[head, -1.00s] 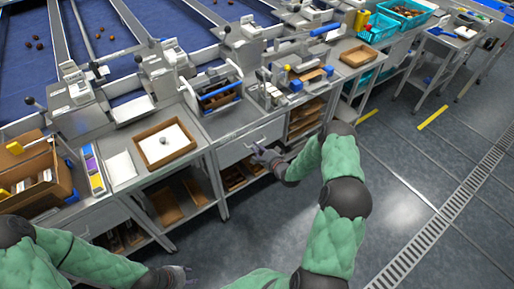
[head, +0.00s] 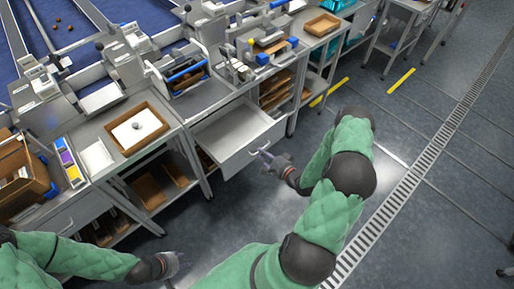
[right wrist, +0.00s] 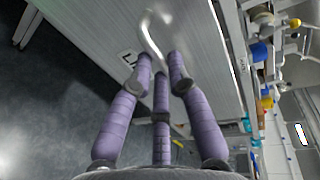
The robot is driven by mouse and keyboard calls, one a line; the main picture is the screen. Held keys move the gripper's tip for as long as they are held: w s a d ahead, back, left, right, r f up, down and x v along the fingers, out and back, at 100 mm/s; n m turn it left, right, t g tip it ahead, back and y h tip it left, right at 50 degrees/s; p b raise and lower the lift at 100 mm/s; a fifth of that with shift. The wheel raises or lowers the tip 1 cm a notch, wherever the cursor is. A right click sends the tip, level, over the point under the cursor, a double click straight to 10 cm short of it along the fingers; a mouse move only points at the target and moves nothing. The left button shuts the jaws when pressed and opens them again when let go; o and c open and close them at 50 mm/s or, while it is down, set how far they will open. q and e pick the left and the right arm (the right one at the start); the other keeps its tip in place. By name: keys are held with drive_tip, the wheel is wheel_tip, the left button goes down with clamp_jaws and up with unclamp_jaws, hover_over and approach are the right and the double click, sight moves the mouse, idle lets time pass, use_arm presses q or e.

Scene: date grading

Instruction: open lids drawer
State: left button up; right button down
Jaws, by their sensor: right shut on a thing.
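The lids drawer (head: 238,163) stands pulled out from under the bench, and the part of its inside that shows looks pale and bare. My right gripper (head: 264,156) is at the drawer's front, shut on the metal drawer handle (right wrist: 149,38). In the right wrist view its purple-sleeved fingers (right wrist: 160,65) close around the lower end of the curved handle, in front of the pale drawer face. A small dark label mark shows beside the handle. My left gripper (head: 172,264) hangs low at the lower left, away from the bench; its finger opening is too small to tell.
On the bench above are a brown tray with a white sheet (head: 150,112), a blue-handled rack (head: 187,72) and a cardboard box (head: 33,178). Shelves with brown trays (head: 276,92) flank the drawer. Open grey floor (head: 420,130) lies to the right.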

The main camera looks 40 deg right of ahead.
drive_tip(key=shift+s, duration=0.25)
drive_tip(key=c, duration=1.2)
unclamp_jaws()
drive_tip(key=v, duration=1.2)
drive_tip(key=shift+d, duration=0.1)
